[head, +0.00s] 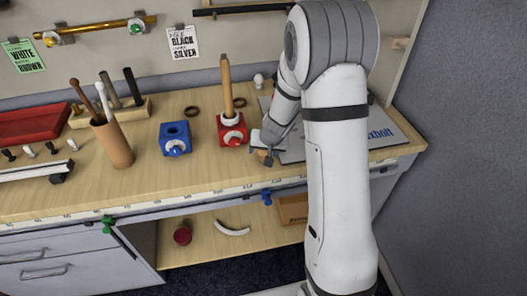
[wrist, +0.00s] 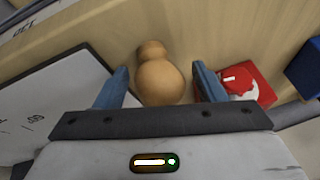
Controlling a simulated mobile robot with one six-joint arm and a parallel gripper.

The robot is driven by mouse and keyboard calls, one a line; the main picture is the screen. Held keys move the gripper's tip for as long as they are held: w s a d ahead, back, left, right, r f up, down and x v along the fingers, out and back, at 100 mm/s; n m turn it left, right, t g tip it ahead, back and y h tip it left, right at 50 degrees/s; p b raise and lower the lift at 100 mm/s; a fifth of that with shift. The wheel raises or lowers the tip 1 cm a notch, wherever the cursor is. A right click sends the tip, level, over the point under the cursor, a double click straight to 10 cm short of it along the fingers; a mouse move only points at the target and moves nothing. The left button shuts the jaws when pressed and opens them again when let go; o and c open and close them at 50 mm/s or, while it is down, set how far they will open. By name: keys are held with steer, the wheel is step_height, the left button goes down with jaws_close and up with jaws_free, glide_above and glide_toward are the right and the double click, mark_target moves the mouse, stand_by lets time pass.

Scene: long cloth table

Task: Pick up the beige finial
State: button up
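The beige finial (wrist: 160,80), a tan rounded knob with a smaller ball at one end, lies on the wooden tabletop in the wrist view. My gripper (wrist: 160,68) is open, with one blue finger on each side of it and a gap on both sides. In the head view my gripper (head: 267,156) is low over the bench near its front edge, to the right of the red block; the finial is mostly hidden there.
The red block (head: 232,131) holds an upright wooden handle close to my gripper's left. A blue block (head: 175,139) stands farther left. A grey board with lettering (head: 379,135) lies to the right. A tan cup with sticks (head: 113,146) is at left.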

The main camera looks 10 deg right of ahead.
steer(key=c, duration=0.9)
steer(key=shift+r, duration=0.1)
